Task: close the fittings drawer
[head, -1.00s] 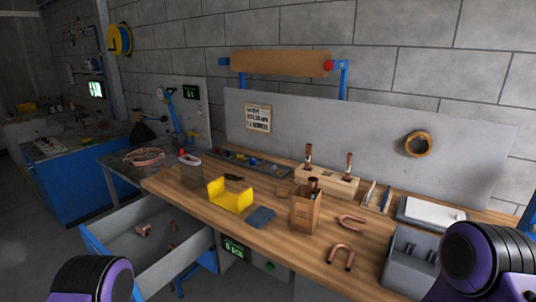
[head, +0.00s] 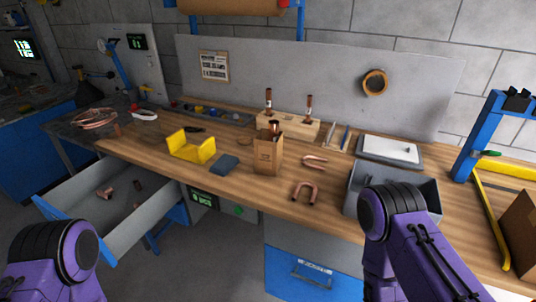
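The fittings drawer (head: 137,226) is pulled out below the left part of the workbench (head: 241,193), with grey walls and a blue front. A few copper fittings (head: 104,193) lie inside it. My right arm shows at the lower right, in front of a grey bin. Neither gripper's fingers are visible.
A second blue drawer (head: 312,274) below the bench is shut. Floor shows around the open drawer.

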